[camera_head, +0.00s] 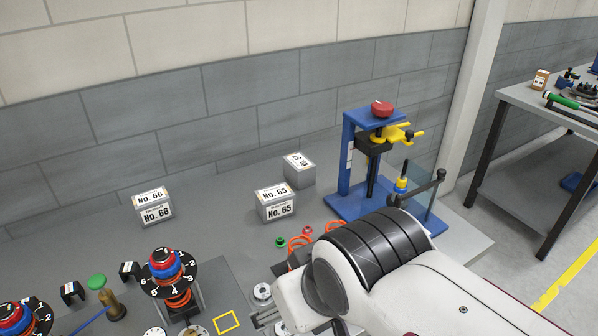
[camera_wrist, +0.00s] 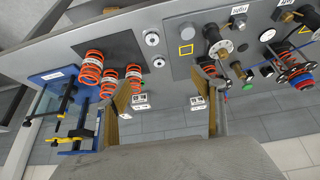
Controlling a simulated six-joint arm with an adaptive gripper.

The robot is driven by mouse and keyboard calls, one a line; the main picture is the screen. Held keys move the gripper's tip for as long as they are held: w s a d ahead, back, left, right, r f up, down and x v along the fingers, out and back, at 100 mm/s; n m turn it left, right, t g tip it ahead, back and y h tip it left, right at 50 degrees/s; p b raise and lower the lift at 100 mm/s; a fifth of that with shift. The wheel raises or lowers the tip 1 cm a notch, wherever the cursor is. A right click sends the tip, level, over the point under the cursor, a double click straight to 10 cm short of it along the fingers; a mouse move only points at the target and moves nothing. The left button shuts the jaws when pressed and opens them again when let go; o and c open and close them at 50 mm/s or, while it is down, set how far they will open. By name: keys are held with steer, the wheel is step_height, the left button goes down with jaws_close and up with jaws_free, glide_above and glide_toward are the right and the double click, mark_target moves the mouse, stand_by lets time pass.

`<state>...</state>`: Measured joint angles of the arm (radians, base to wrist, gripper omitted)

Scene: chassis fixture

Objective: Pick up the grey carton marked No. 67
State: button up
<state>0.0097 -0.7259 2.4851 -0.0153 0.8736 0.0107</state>
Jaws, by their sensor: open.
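Three grey cartons stand at the back of the grey bench. One carton (camera_head: 299,172) is behind and right of the others; its top label is turned and too small to read surely. The carton marked No. 65 (camera_head: 276,205) is in front of it, and the carton marked No. 66 (camera_head: 153,207) stands to the left. In the wrist view, two small labelled cartons, one (camera_wrist: 140,101) near the left finger and one (camera_wrist: 198,103) near the right finger, show beyond the fingers. My gripper (camera_wrist: 167,84) is open and empty, apart from the cartons.
A blue press (camera_head: 372,165) with a red knob stands right of the cartons. Orange springs (camera_wrist: 109,76) stand on the bench near it. A numbered dial (camera_head: 168,272) and other fittings fill the front left. A block wall (camera_head: 230,95) is behind the bench.

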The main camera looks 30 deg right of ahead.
steer(key=w+d+r+m+t+h, duration=0.1)
steer(key=w+d+r, duration=0.3)
steer(key=w, duration=0.5)
steer(key=w+d+r+m+t+h, duration=0.1)
steer(key=w+d+t+h, duration=0.1)
steer(key=w+d, duration=0.5)
steer(key=n+t+y, duration=0.2)
steer(key=t+y, duration=0.1)
steer(key=t, duration=0.3)
glide_above(303, 165)
steer(key=s, duration=0.3)
steer(key=f, duration=1.3)
steer(key=shift+w+a+f, duration=0.2)
steer(key=shift+w, duration=0.05)
steer(key=shift+w+d+f, duration=0.1)
steer(key=shift+d+f, duration=0.1)
steer(key=shift+f, duration=0.45)
steer(key=shift+f, duration=0.1)
steer(key=shift+f, duration=2.85)
